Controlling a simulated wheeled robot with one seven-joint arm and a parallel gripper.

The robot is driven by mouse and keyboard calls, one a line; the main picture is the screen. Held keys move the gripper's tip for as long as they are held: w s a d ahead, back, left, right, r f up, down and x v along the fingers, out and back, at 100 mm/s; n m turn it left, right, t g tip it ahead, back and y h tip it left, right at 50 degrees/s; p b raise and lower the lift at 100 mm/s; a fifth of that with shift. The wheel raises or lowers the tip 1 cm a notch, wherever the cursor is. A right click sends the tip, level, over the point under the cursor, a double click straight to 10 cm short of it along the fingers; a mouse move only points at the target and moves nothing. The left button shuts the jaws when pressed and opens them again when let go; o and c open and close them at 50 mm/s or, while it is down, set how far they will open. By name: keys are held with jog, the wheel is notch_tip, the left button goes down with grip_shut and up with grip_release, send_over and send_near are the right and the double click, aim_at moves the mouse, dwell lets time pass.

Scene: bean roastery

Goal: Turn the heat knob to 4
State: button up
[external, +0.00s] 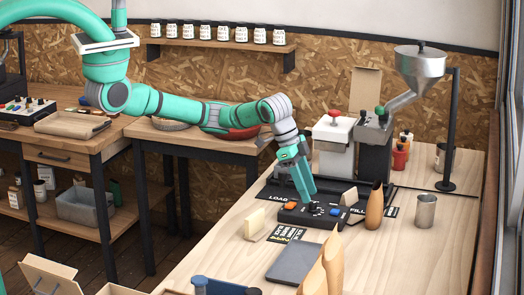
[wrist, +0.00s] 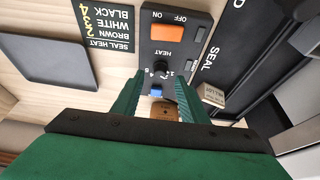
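The heat knob (wrist: 161,68) is a small dark round knob below the word HEAT on a dark control box (wrist: 182,18), with small numbers around it. I cannot read which number it points to. In the external view the knob (external: 313,209) is on top of the box (external: 289,217), just under my fingertips. My gripper (wrist: 162,82) points down at the box, with its two green fingers apart on either side of the knob. I see a gap on both sides in the wrist view. My gripper (external: 309,199) also shows in the external view.
The box also has an orange ON/OFF switch (wrist: 166,33) and a blue button (wrist: 155,91). A dark SEAL HEAT card (wrist: 108,32) lists brown 2, white 3, black 4. A grey tray (wrist: 63,60), a tan bag (external: 374,207) and a metal cup (external: 425,211) are nearby.

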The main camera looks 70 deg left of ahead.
aim_at(312, 203)
jog(key=shift+x, duration=1.7)
grip_shut()
